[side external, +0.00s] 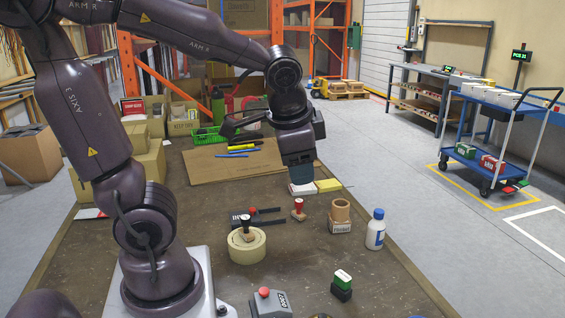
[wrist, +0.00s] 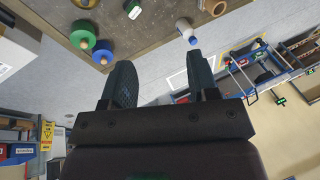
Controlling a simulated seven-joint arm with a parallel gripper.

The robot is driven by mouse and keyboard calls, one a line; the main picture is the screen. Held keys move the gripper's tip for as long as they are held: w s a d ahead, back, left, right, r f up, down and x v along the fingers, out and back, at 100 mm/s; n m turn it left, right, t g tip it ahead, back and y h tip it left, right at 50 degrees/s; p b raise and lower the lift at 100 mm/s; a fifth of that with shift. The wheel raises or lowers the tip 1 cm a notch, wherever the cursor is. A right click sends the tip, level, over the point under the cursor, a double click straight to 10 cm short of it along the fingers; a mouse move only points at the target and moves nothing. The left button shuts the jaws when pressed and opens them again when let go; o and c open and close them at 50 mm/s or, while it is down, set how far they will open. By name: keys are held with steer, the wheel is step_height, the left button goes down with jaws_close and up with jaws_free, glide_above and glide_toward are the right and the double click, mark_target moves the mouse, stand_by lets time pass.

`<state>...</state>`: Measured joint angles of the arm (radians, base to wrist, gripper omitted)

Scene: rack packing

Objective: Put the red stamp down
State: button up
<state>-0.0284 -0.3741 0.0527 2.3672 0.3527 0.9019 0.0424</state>
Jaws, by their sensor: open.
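A small stamp with a red top (side external: 299,209) stands upright on the brown table, apart from the things around it. My gripper (side external: 302,187) is above and behind it in the side view, pointing down near a white and yellow block. In the wrist view my gripper (wrist: 162,88) has its two dark fingers spread, with nothing seen between them.
A cardboard sheet (side external: 225,167) lies behind.

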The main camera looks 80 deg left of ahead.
steer(key=s+d+r+n+t+h, duration=0.1)
steer(key=s+d+r+t+h, duration=0.1)
steer(key=d, duration=0.4)
steer(key=shift+s+d+r+n+t+h, duration=0.4)
steer(key=shift+s+h, duration=0.2)
steer(key=shift+s, duration=0.65)
steer(key=shift+a, duration=0.1)
